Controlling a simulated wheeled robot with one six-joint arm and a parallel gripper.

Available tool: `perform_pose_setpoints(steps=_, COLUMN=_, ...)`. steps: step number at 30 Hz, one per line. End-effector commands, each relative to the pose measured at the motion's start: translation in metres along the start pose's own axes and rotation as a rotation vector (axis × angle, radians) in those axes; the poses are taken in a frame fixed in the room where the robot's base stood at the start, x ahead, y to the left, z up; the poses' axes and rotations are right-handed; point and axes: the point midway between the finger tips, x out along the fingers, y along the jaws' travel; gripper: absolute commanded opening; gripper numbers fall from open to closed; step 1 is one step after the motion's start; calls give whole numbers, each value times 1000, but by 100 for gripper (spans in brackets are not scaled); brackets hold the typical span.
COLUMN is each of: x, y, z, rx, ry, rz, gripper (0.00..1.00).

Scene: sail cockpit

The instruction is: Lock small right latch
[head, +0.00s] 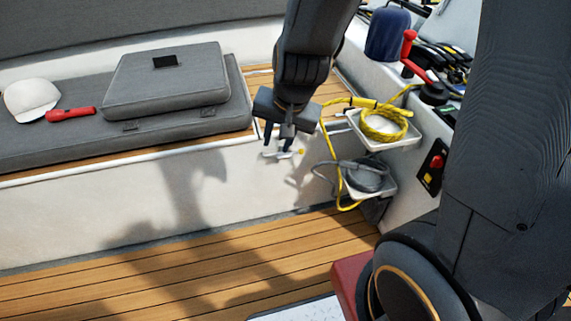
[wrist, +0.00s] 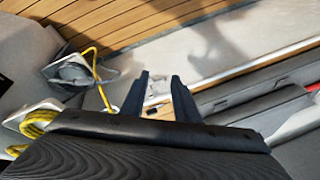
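My gripper (head: 279,142) hangs in front of the white locker face below the seat's right end. In the wrist view a small pale and dark fitting (wrist: 154,102) shows between the fingers. I cannot tell whether the fingers touch it, or whether it is locked.
A yellow rope (head: 384,123) lies on a white shelf just right of my gripper, with a grey rope coil (head: 366,176) below. Grey cushions (head: 165,80), a red flashlight (head: 70,114) and a white cap (head: 31,97) are left. The wooden floor (head: 190,280) is clear.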

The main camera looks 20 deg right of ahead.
Motion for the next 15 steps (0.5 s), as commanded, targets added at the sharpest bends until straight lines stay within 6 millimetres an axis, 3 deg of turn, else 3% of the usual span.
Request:
perform_pose_setpoints(steps=1, x=33, y=-8, z=-6, rx=62, ry=37, rz=-19, gripper=28)
perform_pose_setpoints(steps=3, x=60, y=-19, z=-17, rx=154, ry=96, rz=-50, gripper=28)
perform_pose_setpoints(steps=9, x=132, y=-40, z=-48, rx=429, ry=271, rz=-123, gripper=28)
perform_pose_setpoints(steps=15, x=196, y=-45, z=-73, rx=692, ry=456, rz=-200, gripper=28)
